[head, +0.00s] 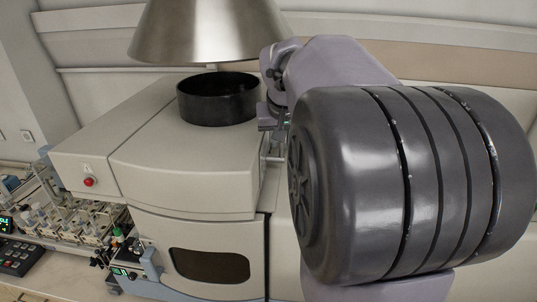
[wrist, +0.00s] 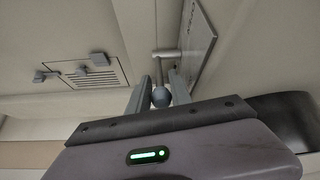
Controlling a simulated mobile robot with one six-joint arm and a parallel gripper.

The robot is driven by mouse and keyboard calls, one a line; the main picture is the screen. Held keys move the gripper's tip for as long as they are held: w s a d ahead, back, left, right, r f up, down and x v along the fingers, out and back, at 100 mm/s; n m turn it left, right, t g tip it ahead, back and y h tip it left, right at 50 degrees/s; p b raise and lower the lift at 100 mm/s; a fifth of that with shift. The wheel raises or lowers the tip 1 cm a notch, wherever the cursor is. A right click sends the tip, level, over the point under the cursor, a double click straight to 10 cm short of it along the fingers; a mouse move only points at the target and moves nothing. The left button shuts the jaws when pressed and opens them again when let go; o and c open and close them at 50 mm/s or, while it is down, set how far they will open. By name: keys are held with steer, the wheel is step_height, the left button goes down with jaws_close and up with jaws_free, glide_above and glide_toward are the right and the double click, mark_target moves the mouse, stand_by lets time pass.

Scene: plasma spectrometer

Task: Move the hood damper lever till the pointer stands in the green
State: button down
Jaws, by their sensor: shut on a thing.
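The damper lever (wrist: 158,68) shows in the wrist view as a pale rod ending in a grey ball knob (wrist: 161,97). My gripper (wrist: 161,88) is shut on the knob, one finger on each side of it. No pointer or green zone can be made out in either view. In the head view my arm covers most of the lever area, and the gripper and knob cannot be clearly made out there.
The conical metal hood (head: 205,32) hangs above a black round collar (head: 218,100) on the beige instrument (head: 190,160). A red button (head: 89,182) is on its left front. A vented panel (wrist: 92,76) with small grey blocks shows in the wrist view. Glassware and tubing crowd the lower left bench.

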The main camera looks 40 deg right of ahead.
steer(key=a+t+h+b, duration=0.1)
steer(key=b, duration=0.3)
steer(key=s+t+h+b, duration=0.1)
steer(key=b, duration=0.3)
steer(key=shift+s+a+f, duration=0.25)
steer(key=shift+a+f, duration=0.05)
steer(key=shift+a, duration=0.05)
steer(key=c, duration=1.2)
jaws_free()
steer(key=shift+w+d, duration=0.1)
steer(key=shift+c, duration=0.2)
